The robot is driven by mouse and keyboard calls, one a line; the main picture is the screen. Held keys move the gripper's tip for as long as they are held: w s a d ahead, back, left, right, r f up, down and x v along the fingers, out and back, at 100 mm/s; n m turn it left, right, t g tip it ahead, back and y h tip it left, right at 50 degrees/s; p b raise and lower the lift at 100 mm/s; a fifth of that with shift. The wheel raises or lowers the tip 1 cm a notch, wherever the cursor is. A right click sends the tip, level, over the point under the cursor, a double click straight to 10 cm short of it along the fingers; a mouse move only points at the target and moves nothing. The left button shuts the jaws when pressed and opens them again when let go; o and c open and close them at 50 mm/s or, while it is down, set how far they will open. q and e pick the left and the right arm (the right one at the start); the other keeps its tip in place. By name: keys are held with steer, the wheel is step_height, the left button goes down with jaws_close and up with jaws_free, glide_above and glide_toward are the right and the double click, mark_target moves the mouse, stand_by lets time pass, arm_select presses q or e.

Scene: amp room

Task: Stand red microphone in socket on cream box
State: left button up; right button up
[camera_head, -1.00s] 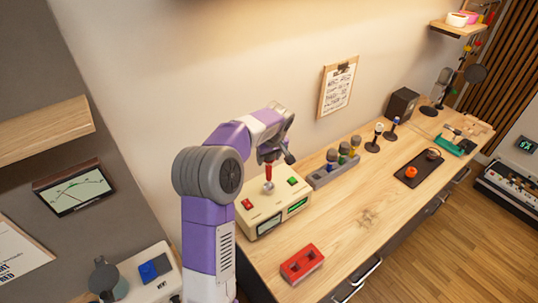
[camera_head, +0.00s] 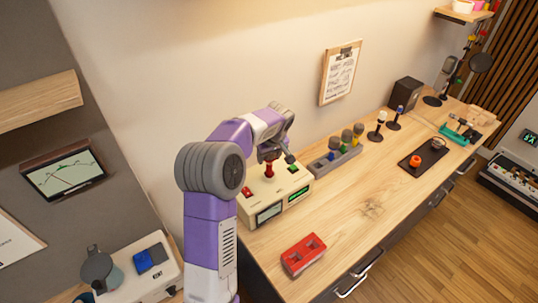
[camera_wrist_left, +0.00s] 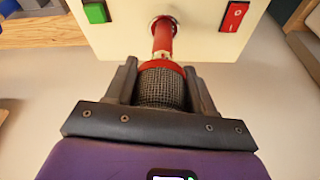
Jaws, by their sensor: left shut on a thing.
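The red microphone (camera_head: 269,169) stands about upright over the top of the cream box (camera_head: 296,187). My left gripper (camera_head: 270,156) is shut on its dark mesh head. In the left wrist view, the mesh head (camera_wrist_left: 160,85) sits between the fingers of my left gripper (camera_wrist_left: 161,88). The red handle reaches to a round metal-rimmed socket (camera_wrist_left: 163,20) in the cream top, and its lower end appears to be inside the ring. How deep it sits is hidden. My right gripper is not in view.
The box carries a red switch (camera_head: 246,192) and a green button (camera_head: 293,168). A grey rack (camera_head: 334,161) with several microphones stands behind it to the right. A red two-hole block (camera_head: 303,254) lies in front. The middle of the wooden desk (camera_head: 370,200) is clear.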

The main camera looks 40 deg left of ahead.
arm_select(q)
steer(key=shift+a+r, duration=0.1)
steer(key=o, duration=1.3)
steer(key=shift+o, duration=0.2)
steer(key=v, duration=0.7)
steer(key=shift+r, duration=0.2)
